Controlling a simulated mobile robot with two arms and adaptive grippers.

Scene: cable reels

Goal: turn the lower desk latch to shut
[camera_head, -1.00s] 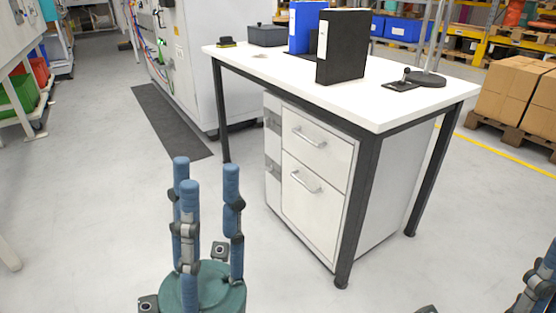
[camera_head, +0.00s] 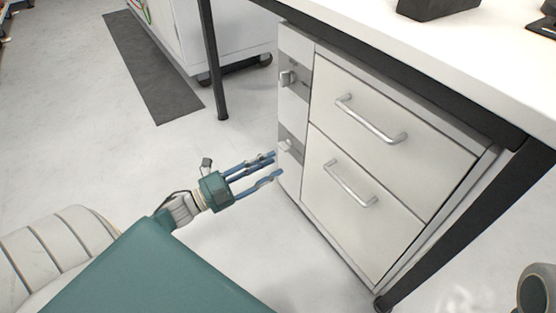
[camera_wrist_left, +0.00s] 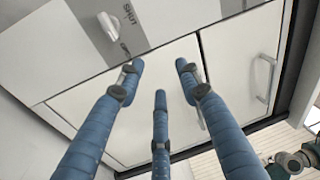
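The lower latch (camera_head: 285,147) is a small light knob on a grey plate, on the narrow left strip of the white drawer cabinet. In the left wrist view the lower latch (camera_wrist_left: 111,27) shows beside the printed words SHUT and OPEN; I cannot tell its exact setting. My left gripper (camera_head: 274,163) has its three blue fingers spread, with tips close to the strip just below the latch. In the left wrist view the left gripper (camera_wrist_left: 160,78) is open and empty between its fingers. Whether a fingertip touches the cabinet is unclear.
The upper latch (camera_head: 287,78) sits higher on the same strip. The upper drawer handle (camera_head: 370,120) and lower drawer handle (camera_head: 350,185) stick out to the right. The white desk top (camera_head: 470,45) overhangs the cabinet, with a black leg (camera_head: 470,225) at front right.

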